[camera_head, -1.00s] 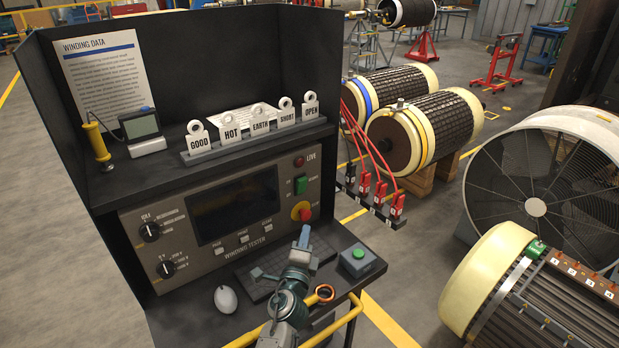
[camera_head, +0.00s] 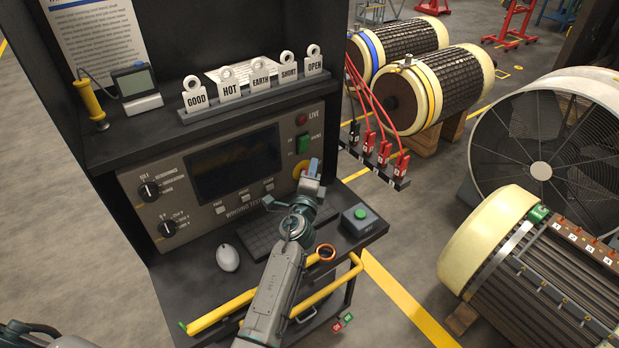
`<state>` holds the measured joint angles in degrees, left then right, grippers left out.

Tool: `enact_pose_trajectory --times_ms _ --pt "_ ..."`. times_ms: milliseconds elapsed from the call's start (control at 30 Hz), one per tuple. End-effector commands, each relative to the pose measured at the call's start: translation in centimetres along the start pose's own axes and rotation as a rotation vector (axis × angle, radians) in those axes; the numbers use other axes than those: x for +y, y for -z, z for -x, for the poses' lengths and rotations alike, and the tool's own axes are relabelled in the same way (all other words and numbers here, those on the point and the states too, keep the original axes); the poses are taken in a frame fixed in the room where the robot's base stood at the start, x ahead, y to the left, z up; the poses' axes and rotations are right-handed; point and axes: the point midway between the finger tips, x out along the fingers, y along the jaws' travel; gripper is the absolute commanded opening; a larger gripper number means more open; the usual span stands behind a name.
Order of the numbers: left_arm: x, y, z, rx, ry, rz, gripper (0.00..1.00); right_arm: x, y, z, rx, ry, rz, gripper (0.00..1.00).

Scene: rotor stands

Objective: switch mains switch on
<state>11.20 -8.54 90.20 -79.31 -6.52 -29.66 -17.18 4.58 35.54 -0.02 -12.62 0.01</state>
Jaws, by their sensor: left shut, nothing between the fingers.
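The mains switch (camera_head: 303,143) is a small green rocker on the right side of the winding tester's grey front panel (camera_head: 150,213). Whether it is on or off I cannot tell. The LIVE lamp (camera_head: 301,119) above it is dull red. My left gripper (camera_head: 313,166) is shut and empty. Its tips are in front of the panel, just below and right of the switch in the picture, apparently apart from it. The gripper partly covers the yellow-ringed stop button (camera_head: 298,170) below the switch.
A shelf above the panel holds tags and a yellow-handled probe (camera_head: 92,102). A keyboard (camera_head: 262,240), a mouse (camera_head: 228,258), a green-button box (camera_head: 361,222) and a copper ring (camera_head: 326,252) are on the desk. A yellow rail (camera_head: 225,312) runs along its front.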

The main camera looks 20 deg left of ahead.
Motion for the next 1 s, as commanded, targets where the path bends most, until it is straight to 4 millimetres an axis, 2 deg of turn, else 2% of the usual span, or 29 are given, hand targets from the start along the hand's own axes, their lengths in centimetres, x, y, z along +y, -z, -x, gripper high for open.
enact_pose_trajectory --times_ms 33,200,400,600,1000 --pt "-0.1 0.0 -1.2 0.0 0.001 -0.002 0.0 0.0 0.0 -0.1 0.0 0.0 0.0 0.38" --pt "-0.1 -0.1 -4.4 -0.001 0.001 -0.002 0.0 -0.1 -0.1 -0.3 -0.001 0.001 0.0 0.38" --pt "-0.1 -2.2 -6.2 -0.001 -0.001 -0.001 0.0 -0.1 0.0 0.5 0.0 0.002 -0.001 0.38" --pt "0.0 -2.9 -6.8 -0.001 0.0 0.0 0.0 -0.1 0.0 0.6 0.0 0.002 -0.001 0.38" --pt "0.0 -2.9 -6.8 -0.001 -0.001 0.001 0.0 0.0 0.0 0.6 0.0 0.001 0.0 0.38"
